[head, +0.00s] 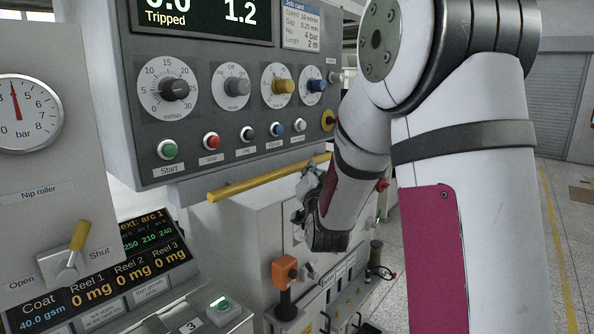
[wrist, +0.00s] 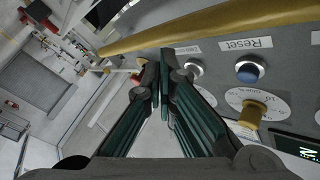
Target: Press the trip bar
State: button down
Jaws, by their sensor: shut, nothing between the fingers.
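The trip bar (head: 265,178) is a long yellow rod along the lower edge of the grey control panel (head: 200,120). The panel's screen reads "Tripped". In the wrist view the trip bar (wrist: 190,30) crosses the top of the picture, just beyond my fingertips. My gripper (wrist: 163,60) is shut and empty, with its fingertips close to the bar; I cannot tell whether they touch it. In the head view my arm covers the bar's right end, and my fingers are mostly hidden.
A blue Reset button (wrist: 249,70) and a yellow knob (wrist: 252,113) lie close beside my fingers. Below the panel stand an orange-topped handle (head: 286,272) and a lit green button (head: 219,304). A pressure gauge (head: 25,113) is at left. Open floor lies at right.

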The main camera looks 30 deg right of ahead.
jog(key=s, duration=0.1)
jog(key=s+d, duration=0.1)
jog(key=s, duration=0.1)
jog(key=s+p, duration=0.1)
jog(key=shift+s+d, duration=0.15)
jog(key=shift+d, duration=0.1)
dwell(0.7)
jog(key=s+a+n+g+y, duration=0.3)
jog(key=s+a, duration=0.1)
jog(key=a, duration=0.3)
jog(key=s+a+n+g+y, duration=0.3)
jog(key=s+a+n, duration=0.15)
jog(key=a, duration=0.35)
jog(key=s+a+f+n+g+y, duration=0.1)
jog(key=s+a+n+g, duration=0.1)
jog(key=s, duration=0.9)
jog(key=s+a+f+n+g+y, duration=0.1)
jog(key=s+a+f+n+g, duration=0.1)
jog(key=s, duration=0.9)
jog(key=a+n+g, duration=0.1)
jog(key=a+g, duration=0.1)
jog(key=a, duration=0.1)
jog(key=shift+f, duration=0.2)
